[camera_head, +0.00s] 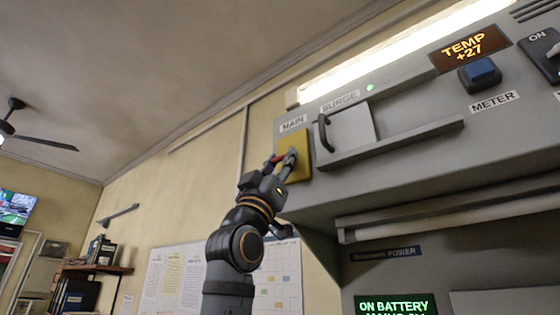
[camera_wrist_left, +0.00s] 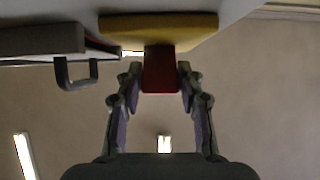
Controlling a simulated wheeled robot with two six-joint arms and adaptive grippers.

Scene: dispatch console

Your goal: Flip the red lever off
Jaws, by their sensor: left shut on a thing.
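The red lever (camera_wrist_left: 160,70) projects from a yellow plate (camera_wrist_left: 115,24) in the left wrist view. In the head view the yellow plate (camera_head: 302,168) sits under the MAIN label, and only a small part of the red lever (camera_head: 273,159) shows beside my fingers. My left gripper (camera_head: 285,162) reaches up to the plate from below. In the left wrist view its fingers (camera_wrist_left: 158,82) lie on both sides of the lever, shut on it. My right gripper is in neither view.
A grey SURGE cover (camera_head: 352,132) with a dark handle (camera_head: 322,133) is just right of the plate. A grey rail (camera_head: 400,143) runs along the panel. A blue button (camera_head: 482,72) sits above METER.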

